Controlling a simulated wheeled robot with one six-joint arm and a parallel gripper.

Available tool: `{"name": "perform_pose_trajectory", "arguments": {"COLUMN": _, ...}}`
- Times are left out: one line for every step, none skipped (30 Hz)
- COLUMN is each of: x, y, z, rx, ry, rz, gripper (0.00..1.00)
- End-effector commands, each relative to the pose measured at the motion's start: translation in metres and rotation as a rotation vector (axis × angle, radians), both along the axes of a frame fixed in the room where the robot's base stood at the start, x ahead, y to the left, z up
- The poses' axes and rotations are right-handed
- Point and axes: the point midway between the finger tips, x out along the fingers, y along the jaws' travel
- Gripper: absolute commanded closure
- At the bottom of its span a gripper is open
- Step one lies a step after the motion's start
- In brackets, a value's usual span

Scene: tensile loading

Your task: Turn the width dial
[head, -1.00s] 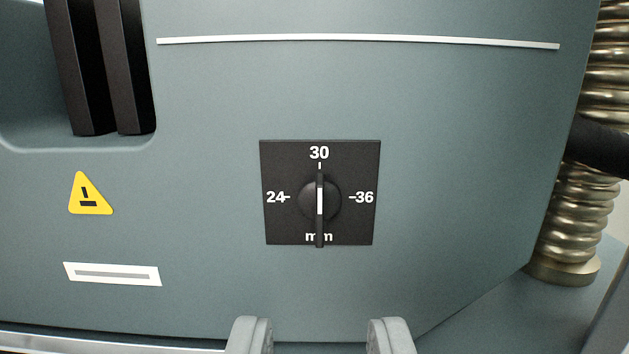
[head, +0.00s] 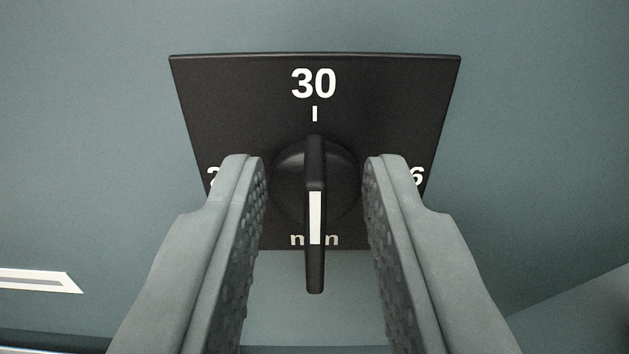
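The width dial (head: 315,215) is a black knob with an upright bar handle and a white line, on a black square plate (head: 390,85). The handle stands vertical, in line with the tick under 30. My gripper (head: 315,185) is open, with one grey finger on each side of the handle. Clear gaps show between both fingers and the handle, so nothing is held. The fingers partly hide the 24 and 36 marks and the plate's lower sides.
The plate sits on a flat grey-green panel (head: 540,130). A white label (head: 40,280) is on the panel at the left. The panel around the dial is otherwise free of projecting parts in view.

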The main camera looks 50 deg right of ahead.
Motion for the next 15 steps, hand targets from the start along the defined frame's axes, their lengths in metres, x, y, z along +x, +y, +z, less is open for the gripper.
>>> {"name": "perform_pose_trajectory", "arguments": {"x": 0.0000, "y": 0.0001, "z": 0.0000, "rx": 0.000, "ry": 0.000, "rz": 0.000, "gripper": 0.73}}
{"name": "perform_pose_trajectory", "arguments": {"x": 0.0000, "y": 0.0001, "z": 0.0000, "rx": 0.000, "ry": 0.000, "rz": 0.000, "gripper": 0.73}}
{"name": "perform_pose_trajectory", "arguments": {"x": 0.0000, "y": 0.0002, "z": 0.0000, "rx": 0.000, "ry": 0.000, "rz": 0.000, "gripper": 0.73}}
{"name": "perform_pose_trajectory", "arguments": {"x": 0.0000, "y": 0.0002, "z": 0.0000, "rx": 0.000, "ry": 0.000, "rz": 0.000, "gripper": 0.73}}
{"name": "perform_pose_trajectory", "arguments": {"x": 0.0000, "y": 0.0002, "z": 0.0000, "rx": 0.000, "ry": 0.000, "rz": 0.000, "gripper": 0.79}}
{"name": "perform_pose_trajectory", "arguments": {"x": -0.0001, "y": 0.0003, "z": 0.0000, "rx": 0.000, "ry": 0.000, "rz": 0.000, "gripper": 0.86}}
{"name": "perform_pose_trajectory", "arguments": {"x": -0.0001, "y": 0.0003, "z": 0.0000, "rx": 0.000, "ry": 0.000, "rz": 0.000, "gripper": 0.92}}
{"name": "perform_pose_trajectory", "arguments": {"x": -0.0001, "y": 0.0003, "z": 0.0000, "rx": 0.000, "ry": 0.000, "rz": 0.000, "gripper": 0.98}}
{"name": "perform_pose_trajectory", "arguments": {"x": -0.0001, "y": 0.0003, "z": 0.0000, "rx": 0.000, "ry": 0.000, "rz": 0.000, "gripper": 1.00}}
{"name": "perform_pose_trajectory", "arguments": {"x": -0.0001, "y": 0.0003, "z": 0.0000, "rx": 0.000, "ry": 0.000, "rz": 0.000, "gripper": 1.00}}
{"name": "perform_pose_trajectory", "arguments": {"x": -0.0002, "y": 0.0004, "z": 0.0000, "rx": 0.000, "ry": 0.000, "rz": 0.000, "gripper": 1.00}}
{"name": "perform_pose_trajectory", "arguments": {"x": -0.0002, "y": 0.0004, "z": 0.0000, "rx": 0.000, "ry": 0.000, "rz": 0.000, "gripper": 1.00}}
{"name": "perform_pose_trajectory", "arguments": {"x": -0.0002, "y": 0.0004, "z": 0.0000, "rx": 0.000, "ry": 0.000, "rz": 0.000, "gripper": 1.00}}
{"name": "perform_pose_trajectory", "arguments": {"x": -0.0001, "y": 0.0004, "z": 0.0000, "rx": -0.001, "ry": 0.001, "rz": 0.000, "gripper": 1.00}}
{"name": "perform_pose_trajectory", "arguments": {"x": -0.0001, "y": 0.0004, "z": 0.0000, "rx": -0.002, "ry": 0.002, "rz": 0.000, "gripper": 1.00}}
